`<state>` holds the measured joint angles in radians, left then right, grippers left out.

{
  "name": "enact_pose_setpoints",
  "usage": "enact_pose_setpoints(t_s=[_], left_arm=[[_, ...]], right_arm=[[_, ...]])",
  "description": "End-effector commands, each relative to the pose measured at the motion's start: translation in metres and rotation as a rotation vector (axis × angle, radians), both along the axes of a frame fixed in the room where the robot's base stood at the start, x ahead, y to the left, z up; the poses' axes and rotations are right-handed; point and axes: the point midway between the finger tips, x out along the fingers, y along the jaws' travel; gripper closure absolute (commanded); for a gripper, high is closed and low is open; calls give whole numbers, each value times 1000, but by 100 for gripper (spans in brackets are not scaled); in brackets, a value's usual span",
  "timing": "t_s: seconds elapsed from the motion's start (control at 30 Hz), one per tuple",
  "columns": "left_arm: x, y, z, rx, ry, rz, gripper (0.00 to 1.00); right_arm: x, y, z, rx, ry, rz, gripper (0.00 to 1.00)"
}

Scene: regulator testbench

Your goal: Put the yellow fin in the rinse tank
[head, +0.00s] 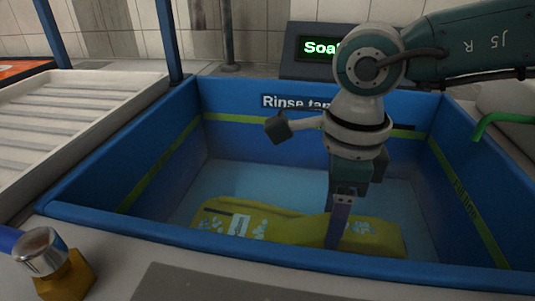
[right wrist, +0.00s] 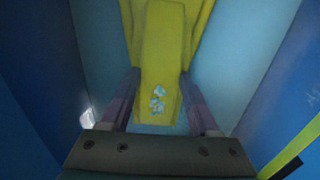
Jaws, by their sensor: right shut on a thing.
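The yellow fin (head: 280,222) is inside the blue rinse tank (head: 215,240), low down near its front wall. It lies lengthwise from left to right and has pale flower-like prints. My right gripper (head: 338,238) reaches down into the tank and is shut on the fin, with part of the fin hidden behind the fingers. In the right wrist view the fin (right wrist: 160,60) runs between the two fingers (right wrist: 158,108). I cannot tell whether the fin rests on the tank's bottom. My left gripper is not in view.
A white ribbed tray (head: 75,105) stands left of the tank. A dark sign with green letters (head: 318,47) is behind it. A metal and brass fitting (head: 45,255) is at the front left, and a green bent pipe (head: 500,118) at the right. The tank walls surround my right gripper.

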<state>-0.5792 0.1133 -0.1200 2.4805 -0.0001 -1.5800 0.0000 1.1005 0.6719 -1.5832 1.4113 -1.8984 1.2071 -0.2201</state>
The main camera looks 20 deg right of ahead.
Motion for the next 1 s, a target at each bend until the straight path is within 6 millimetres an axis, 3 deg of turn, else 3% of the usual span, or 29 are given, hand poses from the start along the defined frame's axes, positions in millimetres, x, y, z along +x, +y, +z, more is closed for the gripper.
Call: enact_pose_setpoints(t_s=[0.03, 0.07, 0.3, 0.67, 1.0], left_arm=[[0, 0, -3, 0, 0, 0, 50], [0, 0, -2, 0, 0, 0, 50], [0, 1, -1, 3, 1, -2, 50], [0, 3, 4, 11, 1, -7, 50], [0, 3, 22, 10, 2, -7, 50]], right_arm=[[0, 0, -3, 1, -1, 0, 100], [0, 0, -2, 0, 0, 0, 35], [0, 0, -2, -1, 1, 0, 8], [0, 0, 9, 0, -1, 0, 8], [1, -1, 82, 0, -4, 0, 8]])
